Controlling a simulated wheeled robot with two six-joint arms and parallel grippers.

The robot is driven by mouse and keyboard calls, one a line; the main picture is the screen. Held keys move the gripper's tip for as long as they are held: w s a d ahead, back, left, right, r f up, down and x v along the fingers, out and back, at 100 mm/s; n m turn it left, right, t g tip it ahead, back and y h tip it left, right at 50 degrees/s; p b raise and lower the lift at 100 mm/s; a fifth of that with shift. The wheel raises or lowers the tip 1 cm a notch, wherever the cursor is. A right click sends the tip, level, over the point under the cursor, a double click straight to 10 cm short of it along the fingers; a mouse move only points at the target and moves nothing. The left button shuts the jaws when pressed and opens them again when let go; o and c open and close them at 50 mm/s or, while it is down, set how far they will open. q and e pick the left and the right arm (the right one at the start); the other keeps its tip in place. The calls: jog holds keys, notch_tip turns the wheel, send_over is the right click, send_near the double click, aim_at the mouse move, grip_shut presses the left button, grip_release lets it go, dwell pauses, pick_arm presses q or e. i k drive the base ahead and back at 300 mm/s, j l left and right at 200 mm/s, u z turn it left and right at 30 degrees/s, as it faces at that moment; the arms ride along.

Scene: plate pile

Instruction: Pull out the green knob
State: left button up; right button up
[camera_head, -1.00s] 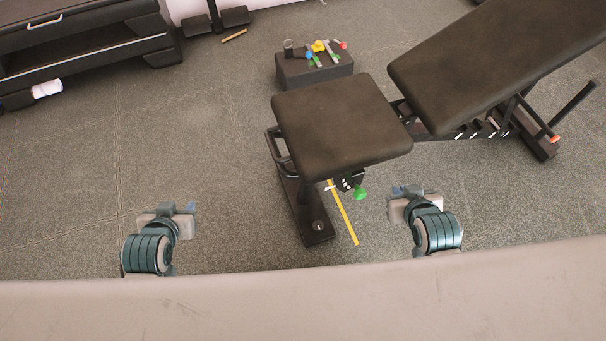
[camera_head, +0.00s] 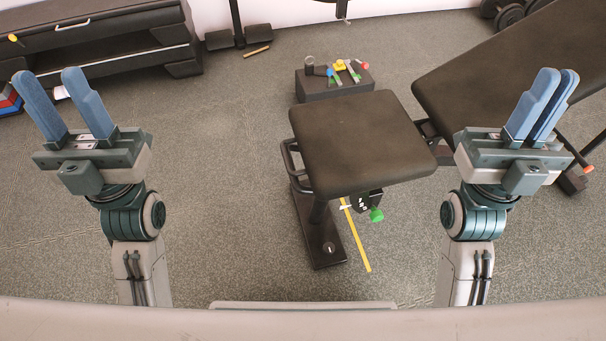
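The green knob (camera_head: 376,215) sits under the front right corner of the black bench seat (camera_head: 362,140), on a dark bracket (camera_head: 365,200). My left gripper (camera_head: 62,95) is raised at the left, its two blue fingers spread apart and empty, far from the knob. My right gripper (camera_head: 545,100) is raised at the right, above and right of the knob in the picture. Its blue fingers stand close together with a narrow gap between them and nothing seen in it. Neither gripper touches the knob.
The seat's post and dark foot (camera_head: 322,250) stand left of the knob. A yellow strip (camera_head: 356,240) lies below. The inclined backrest (camera_head: 490,75) is at the right. A dark box (camera_head: 335,86) with small coloured items stands behind. The floor in front is clear.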

aim_at(376, 215)
jog(key=z, duration=0.8)
